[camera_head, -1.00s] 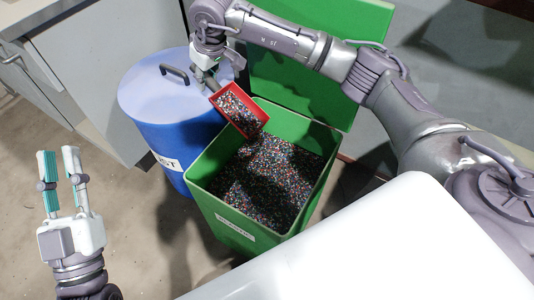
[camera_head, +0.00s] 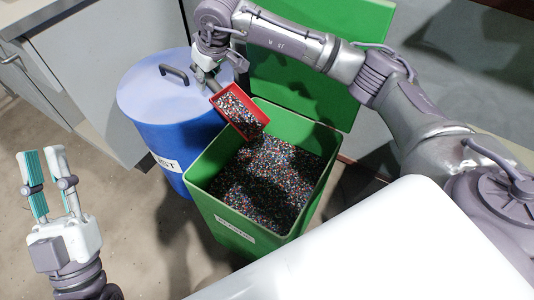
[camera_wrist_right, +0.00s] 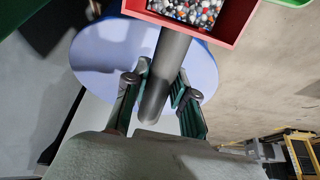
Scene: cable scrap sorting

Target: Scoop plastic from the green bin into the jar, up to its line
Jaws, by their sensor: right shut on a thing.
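The green bin (camera_head: 207,194), labelled plastic, stands open and holds many small coloured plastic granules (camera_head: 270,180). A red scoop (camera_head: 262,104) full of granules is above the bin's far left corner. My right gripper (camera_head: 207,78) is shut on the scoop's handle; in the right wrist view the grey handle (camera_wrist_right: 165,75) sits between the fingers and the red scoop (camera_wrist_right: 228,30) holds granules. My left gripper (camera_head: 45,168) is apart from everything at the lower left, its two fingers spread and empty. No jar shows in these views.
A blue barrel (camera_head: 165,130) with a pale lid and handle stands left of the green bin, under my right gripper. The bin's green lid (camera_head: 300,75) stands up behind it. A grey cabinet (camera_head: 85,75) is at the upper left. The floor (camera_head: 130,230) at the lower left is clear.

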